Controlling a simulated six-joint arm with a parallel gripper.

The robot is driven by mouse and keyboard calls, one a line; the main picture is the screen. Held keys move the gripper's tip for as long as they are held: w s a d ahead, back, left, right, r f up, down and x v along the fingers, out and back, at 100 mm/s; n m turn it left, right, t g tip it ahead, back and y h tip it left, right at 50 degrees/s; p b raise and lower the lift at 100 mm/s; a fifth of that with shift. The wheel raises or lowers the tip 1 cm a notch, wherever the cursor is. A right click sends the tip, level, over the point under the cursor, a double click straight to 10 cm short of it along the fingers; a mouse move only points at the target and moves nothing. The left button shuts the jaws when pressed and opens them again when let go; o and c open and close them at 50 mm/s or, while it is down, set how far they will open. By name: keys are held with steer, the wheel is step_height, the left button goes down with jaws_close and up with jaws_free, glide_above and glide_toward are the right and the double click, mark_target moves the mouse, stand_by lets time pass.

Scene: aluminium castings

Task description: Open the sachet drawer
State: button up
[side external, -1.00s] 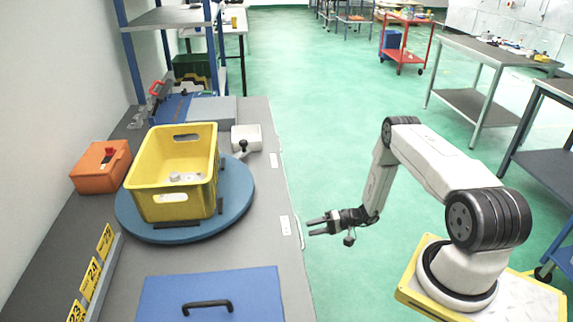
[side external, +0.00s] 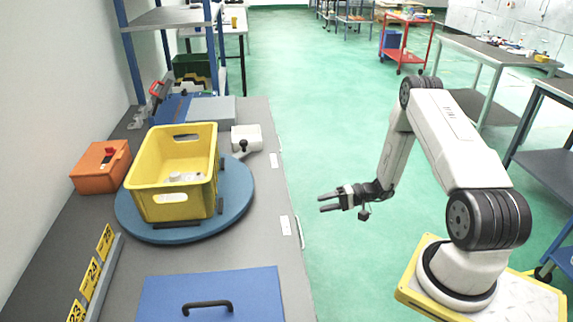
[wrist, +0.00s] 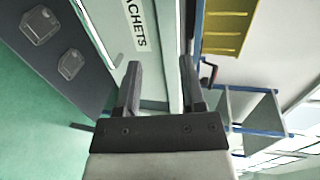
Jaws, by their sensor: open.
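The drawer labelled "SACHETS" shows its pale front (wrist: 150,72) in the wrist view, with the white label (wrist: 138,22) partly cut off at the top. In the side view, the drawer front faces away; a thin pale handle (side external: 301,232) shows along the bench's right edge. I cannot tell for certain which drawer that handle belongs to. My gripper (side external: 320,204) is open and empty, out over the floor just right of the bench edge and apart from it. Its two spread fingers also show in the wrist view (wrist: 159,75), with nothing between them.
The bench (side external: 262,250) carries a yellow crate (side external: 155,205) on a blue turntable (side external: 240,195), an orange box (side external: 88,178) and a blue panel with a black handle (side external: 255,295). Open green floor (side external: 330,130) lies between bench and arm.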

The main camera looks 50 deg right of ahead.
step_height(320, 180, up, 19)
steer(key=shift+r, duration=0.2)
stand_by(0.8)
steer(key=s+a+n+g+h, duration=0.4)
steer(key=a+h, duration=0.1)
steer(key=a, duration=0.4)
steer(key=s+a+f+n+g+h, duration=0.1)
steer(key=s+a+n+g+h, duration=0.3)
steer(key=a, duration=0.6)
steer(key=shift+s+a+f+n+h, duration=0.2)
steer(key=shift+n+h, duration=0.3)
steer(key=shift+h, duration=0.5)
